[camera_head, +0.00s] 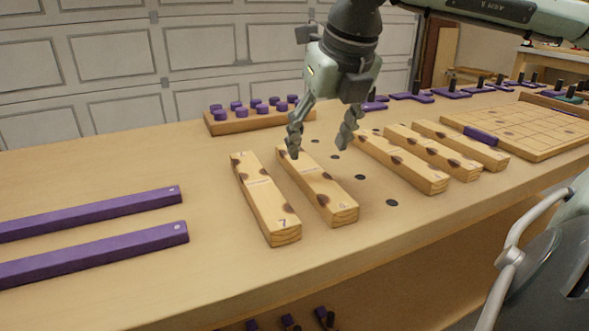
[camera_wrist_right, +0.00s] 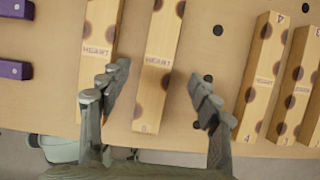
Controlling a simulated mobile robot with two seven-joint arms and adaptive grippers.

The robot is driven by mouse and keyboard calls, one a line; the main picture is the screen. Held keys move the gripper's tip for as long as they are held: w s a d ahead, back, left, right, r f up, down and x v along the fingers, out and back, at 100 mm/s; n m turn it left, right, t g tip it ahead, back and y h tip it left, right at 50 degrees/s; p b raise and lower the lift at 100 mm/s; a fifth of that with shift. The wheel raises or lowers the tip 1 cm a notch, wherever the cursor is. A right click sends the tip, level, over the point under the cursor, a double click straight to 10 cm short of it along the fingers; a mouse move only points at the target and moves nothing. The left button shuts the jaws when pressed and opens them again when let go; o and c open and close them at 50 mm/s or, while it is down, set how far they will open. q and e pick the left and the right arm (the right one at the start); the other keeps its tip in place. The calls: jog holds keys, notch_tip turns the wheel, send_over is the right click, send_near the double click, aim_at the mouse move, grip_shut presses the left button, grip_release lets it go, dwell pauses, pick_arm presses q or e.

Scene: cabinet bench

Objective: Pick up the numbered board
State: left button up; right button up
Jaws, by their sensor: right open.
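Several numbered wooden boards with dark round spots lie on the bench. The board marked 7 (camera_head: 262,198) is leftmost, with the board that seems marked 6 (camera_head: 325,190) beside it. Past a gap lie three more boards, the nearest of them (camera_head: 405,165) to the right of the gap. My right gripper (camera_head: 320,147) is open and empty above the far part of the 6 board. In the right wrist view, the 6 board (camera_wrist_right: 158,65) passes between the spread fingers (camera_wrist_right: 160,80), with a word stamped on it. My left gripper is not in view.
Two purple bars (camera_head: 100,250) lie at the left. A block with purple pegs (camera_head: 255,120) stands behind, and a grid board with a raised edge (camera_head: 540,130) is at the right. Dark holes (camera_head: 391,203) mark the bare gap between the boards. The bench front edge is close.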

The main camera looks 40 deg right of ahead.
aim_at(311, 171)
jog(key=shift+s+x, duration=0.2)
jog(key=shift+x, duration=0.8)
jog(key=x, duration=0.5)
jog(key=shift+a+f, duration=0.1)
jog(key=shift+a, duration=0.1)
jog(key=c, duration=1.4)
